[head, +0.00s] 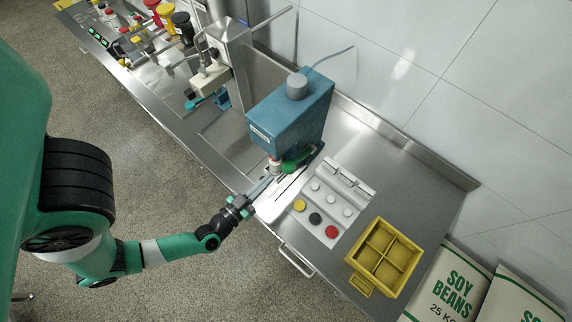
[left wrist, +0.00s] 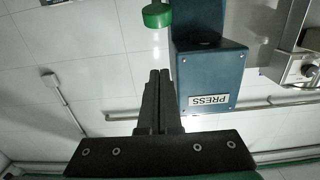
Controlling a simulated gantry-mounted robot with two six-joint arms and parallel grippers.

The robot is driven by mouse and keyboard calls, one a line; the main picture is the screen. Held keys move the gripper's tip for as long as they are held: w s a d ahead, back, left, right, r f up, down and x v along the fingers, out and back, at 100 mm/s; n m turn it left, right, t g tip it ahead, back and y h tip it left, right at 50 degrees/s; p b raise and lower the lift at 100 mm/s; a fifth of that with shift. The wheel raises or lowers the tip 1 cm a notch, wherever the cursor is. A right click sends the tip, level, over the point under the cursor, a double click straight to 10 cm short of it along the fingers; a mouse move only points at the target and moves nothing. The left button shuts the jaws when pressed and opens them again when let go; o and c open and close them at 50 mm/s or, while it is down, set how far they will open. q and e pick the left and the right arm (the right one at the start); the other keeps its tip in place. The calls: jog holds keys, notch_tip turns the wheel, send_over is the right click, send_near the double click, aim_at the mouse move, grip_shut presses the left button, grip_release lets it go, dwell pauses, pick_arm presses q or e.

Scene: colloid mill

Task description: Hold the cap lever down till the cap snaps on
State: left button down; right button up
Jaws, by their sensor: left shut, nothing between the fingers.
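The blue press (head: 290,115) stands on the steel bench. Its label "PRESS" reads upside down on the blue housing (left wrist: 211,80) in the left wrist view. A green lever (head: 298,160) sticks out low beside the press; its green knob (left wrist: 157,15) shows at the top of the left wrist view, beyond my fingertips. A small red and white piece (head: 275,165) is under the press's front; I cannot tell its fit. My left gripper (head: 268,181) is shut and empty in front of the press, apart from the knob (left wrist: 159,72). My right gripper is out of view.
A grey tray with caps (head: 327,201) in white, yellow, black and red lies right of the press. A yellow divided crate (head: 385,257) stands farther right. A sink (head: 232,130) and other machines lie to the left. Soy bean sacks (head: 450,285) stand beyond the bench end.

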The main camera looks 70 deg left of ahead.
pick_arm(q)
jog(key=b, duration=0.1)
send_over(285, 171)
jog(key=shift+w+a, duration=0.25)
jog(key=shift+w, duration=0.05)
jog(key=f, duration=0.1)
jog(key=f+b, duration=0.1)
jog(key=f, duration=0.1)
jog(key=shift+s+d+f, duration=0.15)
jog(key=shift+s+f, duration=0.05)
jog(key=shift+s, duration=0.05)
jog(key=shift+s+d+f, duration=0.1)
jog(key=shift+f, duration=0.15)
jog(key=shift+b, duration=0.3)
